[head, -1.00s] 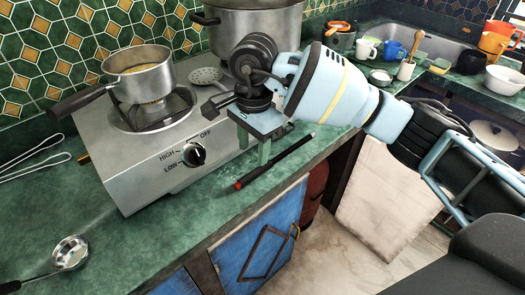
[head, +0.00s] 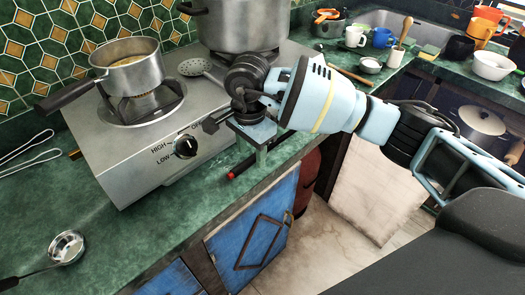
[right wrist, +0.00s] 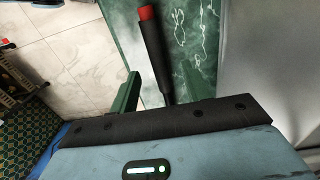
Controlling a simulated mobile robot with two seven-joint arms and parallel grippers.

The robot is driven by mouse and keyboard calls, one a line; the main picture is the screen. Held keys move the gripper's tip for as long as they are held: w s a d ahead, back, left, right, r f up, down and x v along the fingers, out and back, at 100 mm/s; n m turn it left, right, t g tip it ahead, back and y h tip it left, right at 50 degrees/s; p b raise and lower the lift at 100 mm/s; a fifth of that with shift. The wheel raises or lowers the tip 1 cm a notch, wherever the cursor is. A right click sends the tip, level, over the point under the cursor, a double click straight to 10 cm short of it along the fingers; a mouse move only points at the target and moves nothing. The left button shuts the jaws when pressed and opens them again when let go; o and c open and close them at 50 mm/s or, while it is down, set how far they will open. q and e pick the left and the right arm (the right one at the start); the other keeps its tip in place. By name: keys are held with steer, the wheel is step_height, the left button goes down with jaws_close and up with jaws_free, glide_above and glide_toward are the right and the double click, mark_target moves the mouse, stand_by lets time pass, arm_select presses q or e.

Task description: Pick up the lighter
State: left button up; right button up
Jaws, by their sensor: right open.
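The lighter (head: 240,170) is a thin black stick with a red end, lying on the green counter at its front edge, right of the hotplate. My right gripper (head: 259,160) is over it, pointing down, and hides its middle in the head view. In the right wrist view the lighter (right wrist: 153,58) runs up between the two green fingers of my right gripper (right wrist: 161,80), its red end away from the palm. The jaws are open, with a gap between the lighter and the fingers. My left gripper is not in view.
The steel hotplate (head: 140,180) with a small pot (head: 133,75) stands left of the gripper, a large pot (head: 240,25) behind. A ladle (head: 67,248) lies at the front left. Mugs, a bowl (head: 492,66) and a sink are at the back right. The counter front left is mostly clear.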

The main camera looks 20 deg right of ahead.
steer(key=shift+f, duration=0.85)
jaws_close()
steer(key=shift+r, duration=0.1)
steer(key=shift+r, duration=0.45)
steer(key=shift+s+a+r, duration=0.15)
steer(key=shift+s+r, duration=0.05)
steer(key=shift+r, duration=0.45)
steer(key=shift+s+a+r, duration=0.1)
steer(key=shift+s+r, duration=0.1)
steer(key=shift+r, duration=0.4)
steer(key=s+a+r+b, duration=0.1)
steer(key=s+a, duration=0.4)
steer(key=s, duration=0.9)
steer(key=shift+a+r, duration=0.15)
steer(key=shift+r, duration=0.05)
